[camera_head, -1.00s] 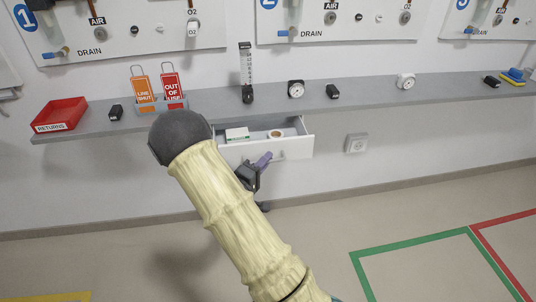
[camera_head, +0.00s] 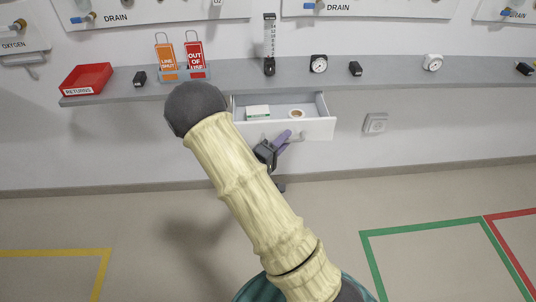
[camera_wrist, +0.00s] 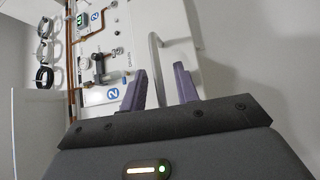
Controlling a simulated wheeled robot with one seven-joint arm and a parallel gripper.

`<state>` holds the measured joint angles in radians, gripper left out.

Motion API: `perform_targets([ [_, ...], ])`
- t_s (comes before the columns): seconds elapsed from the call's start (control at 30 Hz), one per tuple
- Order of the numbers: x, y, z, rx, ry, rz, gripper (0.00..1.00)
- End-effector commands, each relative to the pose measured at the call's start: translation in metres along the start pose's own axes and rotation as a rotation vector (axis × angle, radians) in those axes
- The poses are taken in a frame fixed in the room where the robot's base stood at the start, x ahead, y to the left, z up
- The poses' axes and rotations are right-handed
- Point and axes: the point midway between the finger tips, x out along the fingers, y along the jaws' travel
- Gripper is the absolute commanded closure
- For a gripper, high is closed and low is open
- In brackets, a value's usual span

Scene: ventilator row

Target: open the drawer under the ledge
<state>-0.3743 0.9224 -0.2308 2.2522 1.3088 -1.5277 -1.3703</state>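The white drawer (camera_head: 318,130) under the grey ledge stands pulled out, its inside showing. A green-and-white box (camera_head: 258,112) and a tan roll (camera_head: 296,114) lie in it. Its bar handle (camera_head: 298,137) is on the front face and also shows in the wrist view (camera_wrist: 156,62). My gripper (camera_head: 284,138) is at the drawer front by the handle, partly hidden. In the wrist view its two purple fingers (camera_wrist: 160,88) are apart, with the bar between them and gaps visible on both sides.
The ledge (camera_head: 215,78) carries a red returns tray (camera_head: 86,79), orange and red tags (camera_head: 195,57), a flowmeter (camera_head: 269,45) and gauges (camera_head: 319,65). A wall socket (camera_head: 375,123) is right of the drawer. Open floor with green tape (camera_head: 420,226) lies in front.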

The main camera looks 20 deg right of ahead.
Motion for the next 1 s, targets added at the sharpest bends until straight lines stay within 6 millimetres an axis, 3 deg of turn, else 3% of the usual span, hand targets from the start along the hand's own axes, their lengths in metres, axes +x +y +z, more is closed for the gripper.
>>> perform_targets([
  [0.17,-0.022,0.001,-0.001,-0.002,0.006,-0.001,0.69],
  [0.8,-0.148,0.0,-0.001,0.0,0.006,-0.002,0.69],
  [1.0,-0.169,0.0,0.0,-0.001,0.002,0.0,0.69],
])
